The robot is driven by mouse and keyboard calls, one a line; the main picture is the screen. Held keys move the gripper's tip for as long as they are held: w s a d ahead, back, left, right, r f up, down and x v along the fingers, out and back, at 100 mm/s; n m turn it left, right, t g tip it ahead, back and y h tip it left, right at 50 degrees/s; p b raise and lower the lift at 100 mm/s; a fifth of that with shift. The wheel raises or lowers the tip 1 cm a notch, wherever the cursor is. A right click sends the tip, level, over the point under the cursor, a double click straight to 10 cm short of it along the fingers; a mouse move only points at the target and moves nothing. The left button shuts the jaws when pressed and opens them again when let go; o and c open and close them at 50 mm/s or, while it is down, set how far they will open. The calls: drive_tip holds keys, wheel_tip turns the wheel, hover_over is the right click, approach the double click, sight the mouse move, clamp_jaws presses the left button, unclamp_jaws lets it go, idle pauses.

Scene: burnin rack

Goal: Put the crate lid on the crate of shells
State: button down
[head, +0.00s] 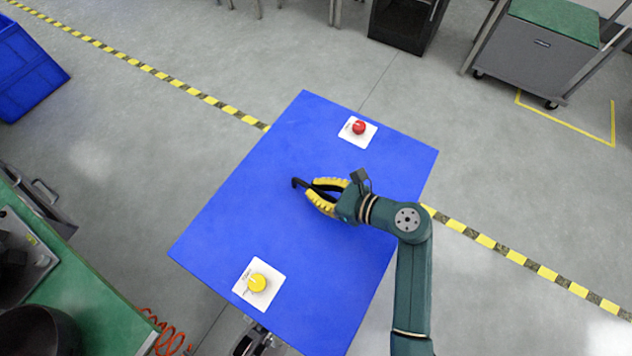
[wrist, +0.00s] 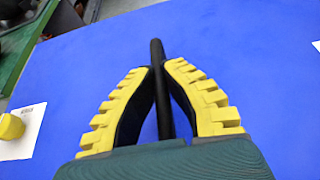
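No crate lid and no crate of shells can be made out in either view. My gripper (head: 311,188) is over the middle of the blue tabletop, pointing left in the head view. Its yellow-ribbed fingers close around a thin black rod (head: 298,183) with a bent end that sticks out past the fingertips. In the wrist view, the fingertips (wrist: 167,65) press on both sides of the black rod (wrist: 156,48), which runs back between the fingers towards the palm. I cannot tell whether the rod touches the tabletop.
The blue table (head: 235,215) carries a white plate with a red knob (head: 359,127) at the far end and one with a yellow knob (head: 257,283) at the near end. A blue bin (head: 25,70) and green bench (head: 85,305) are left; a grey cart (head: 540,50) stands back right.

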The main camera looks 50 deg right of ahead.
drive_tip(key=shift+f+b, duration=1.95)
drive_tip(key=shift+f, duration=0.95)
idle(0.4)
drive_tip(key=c, duration=1.2)
unclamp_jaws()
drive_tip(key=shift+d, duration=0.1)
drive_tip(key=shift+o, duration=0.2)
drive_tip(key=shift+f, duration=0.25)
drive_tip(key=v, duration=1.2)
drive_tip(key=shift+r, duration=0.2)
